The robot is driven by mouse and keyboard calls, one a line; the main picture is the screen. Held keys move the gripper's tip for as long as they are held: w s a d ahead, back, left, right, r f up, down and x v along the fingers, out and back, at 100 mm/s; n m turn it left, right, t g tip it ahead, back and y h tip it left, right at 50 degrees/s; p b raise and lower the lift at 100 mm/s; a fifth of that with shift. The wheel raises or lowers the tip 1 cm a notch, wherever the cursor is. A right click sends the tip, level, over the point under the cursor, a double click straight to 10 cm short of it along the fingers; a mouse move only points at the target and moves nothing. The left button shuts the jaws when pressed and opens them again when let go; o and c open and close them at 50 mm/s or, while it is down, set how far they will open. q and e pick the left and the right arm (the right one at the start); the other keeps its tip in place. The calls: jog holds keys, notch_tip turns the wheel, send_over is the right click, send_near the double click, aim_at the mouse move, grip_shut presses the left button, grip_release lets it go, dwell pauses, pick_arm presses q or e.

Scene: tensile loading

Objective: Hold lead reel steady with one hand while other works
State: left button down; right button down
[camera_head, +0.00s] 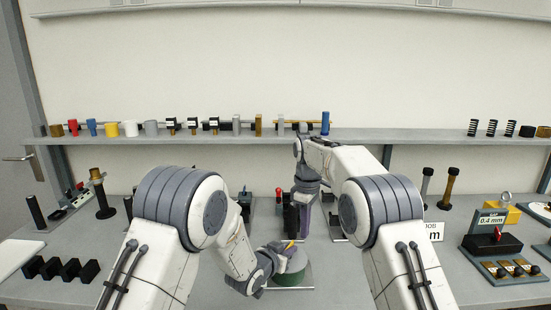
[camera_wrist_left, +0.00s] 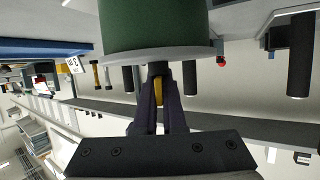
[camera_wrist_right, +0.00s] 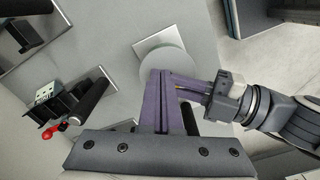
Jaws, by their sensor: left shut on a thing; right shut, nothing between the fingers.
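The lead reel, a dark green drum (camera_head: 289,277) with a pale flange, stands on a plate low in the middle of the head view. The green drum (camera_wrist_left: 155,25) and its grey flange (camera_wrist_left: 150,54) fill the top of the left wrist view. In the right wrist view the reel's grey flange (camera_wrist_right: 170,60) is partly hidden behind my fingers. My right gripper (camera_wrist_right: 158,78) is shut and empty, above the bench near the reel; in the head view it (camera_head: 304,212) points down.
A grey shelf (camera_head: 100,138) with a row of small parts runs along the wall. Black blocks (camera_head: 62,269) lie at left. Dark upright parts (camera_head: 280,206) stand close behind the reel.

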jog(key=shift+r, duration=0.6)
jog(key=shift+s+a+f, duration=0.3)
jog(key=shift+s+f, duration=0.3)
jog(key=shift+f, duration=0.4)
jog(key=shift+s+a+f, duration=0.25)
jog(key=shift+s+f, duration=0.35)
jog(key=shift+f, duration=0.45)
jog(key=shift+s+a+f, duration=0.3)
jog(key=shift+s+f, duration=0.3)
jog(key=shift+f, duration=0.4)
jog(key=shift+w+a, duration=0.35)
jog(key=shift+w, duration=0.15)
jog(key=shift+w+d, duration=0.15)
jog(key=shift+d, duration=0.05)
